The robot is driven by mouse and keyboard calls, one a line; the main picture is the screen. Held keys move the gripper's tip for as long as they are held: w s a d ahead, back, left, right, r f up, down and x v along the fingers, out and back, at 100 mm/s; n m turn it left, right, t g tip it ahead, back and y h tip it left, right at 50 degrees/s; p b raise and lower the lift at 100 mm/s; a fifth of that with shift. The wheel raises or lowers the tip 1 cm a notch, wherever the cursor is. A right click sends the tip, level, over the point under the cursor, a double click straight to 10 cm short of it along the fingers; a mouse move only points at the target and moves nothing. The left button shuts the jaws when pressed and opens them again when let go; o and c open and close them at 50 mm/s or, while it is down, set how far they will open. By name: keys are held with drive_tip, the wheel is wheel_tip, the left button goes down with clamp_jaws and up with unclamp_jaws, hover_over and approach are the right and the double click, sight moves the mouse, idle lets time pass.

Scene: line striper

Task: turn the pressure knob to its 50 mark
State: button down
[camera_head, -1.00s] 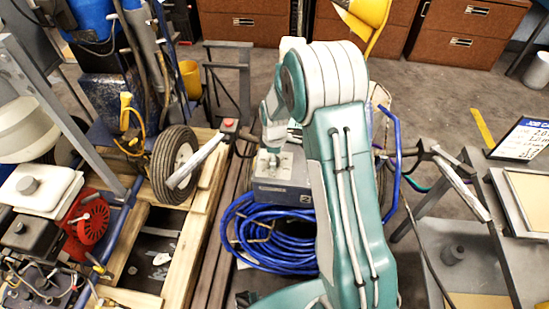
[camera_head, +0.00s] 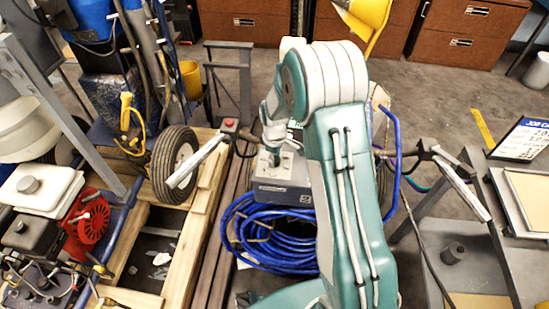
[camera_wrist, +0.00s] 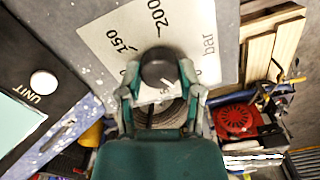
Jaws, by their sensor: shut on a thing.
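The black pressure knob (camera_wrist: 158,66) stands on a pale dial plate (camera_wrist: 115,35) in the wrist view. The plate shows "150", "200" and "bar"; part of another number is covered near the left finger, and I cannot read a 50 mark. My gripper (camera_wrist: 160,82) has its two fingers on either side of the knob, shut on it. A short pale line shows on the knob's lower side, partly hidden. In the head view, my gripper (camera_head: 273,157) reaches down to the top of the grey machine (camera_head: 285,193); the knob is too small to make out there.
A coiled blue hose (camera_head: 265,240) lies in front of the machine. A wheel (camera_head: 175,165) and wooden pallet (camera_head: 205,185) are at left. The machine's handle (camera_head: 460,180) reaches right. A white "UNIT" button (camera_wrist: 43,83) sits left of the dial.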

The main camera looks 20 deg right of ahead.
drive_tip(key=m, duration=0.4)
drive_tip(key=shift+f+m, duration=0.1)
drive_tip(key=shift+m, duration=2)
drive_tip(key=shift+c, duration=1.3)
unclamp_jaws()
drive_tip(key=shift+f, duration=0.1)
wheel_tip(320, 180, up, 12)
